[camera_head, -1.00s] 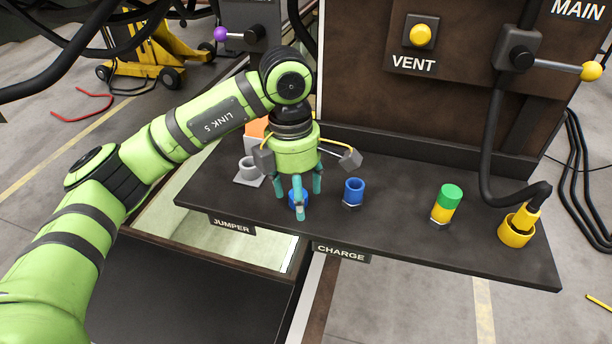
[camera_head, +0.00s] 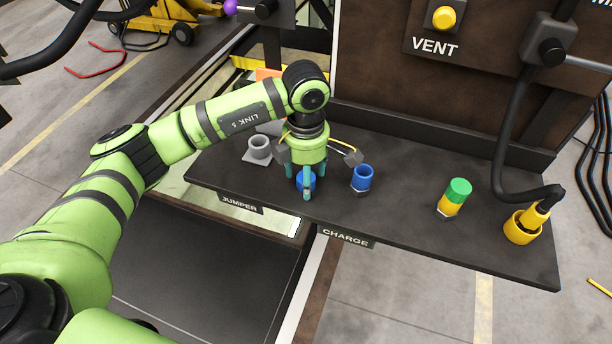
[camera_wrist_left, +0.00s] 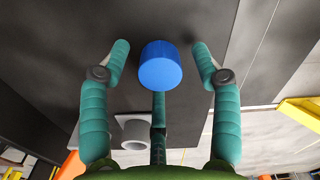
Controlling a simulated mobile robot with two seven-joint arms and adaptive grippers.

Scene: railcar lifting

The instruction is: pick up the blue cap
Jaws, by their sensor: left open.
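The blue cap (camera_wrist_left: 160,68) shows in the left wrist view between the teal fingers of my left gripper (camera_wrist_left: 160,75), which are spread open around it. In the head view the cap (camera_head: 300,180) is partly hidden behind a finger of my left gripper (camera_head: 307,188). The gripper points down at the dark shelf (camera_head: 405,215), near the JUMPER label. I see a gap on both sides of the cap in the wrist view, so the side fingers do not touch it there. My right gripper is not in view.
A blue hollow socket (camera_head: 362,177) stands close to the right of the gripper. A grey socket (camera_head: 259,147) is to its left. A green-topped yellow fitting (camera_head: 455,197) and a yellow socket with a cable plug (camera_head: 521,226) stand farther right. The shelf between them is bare.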

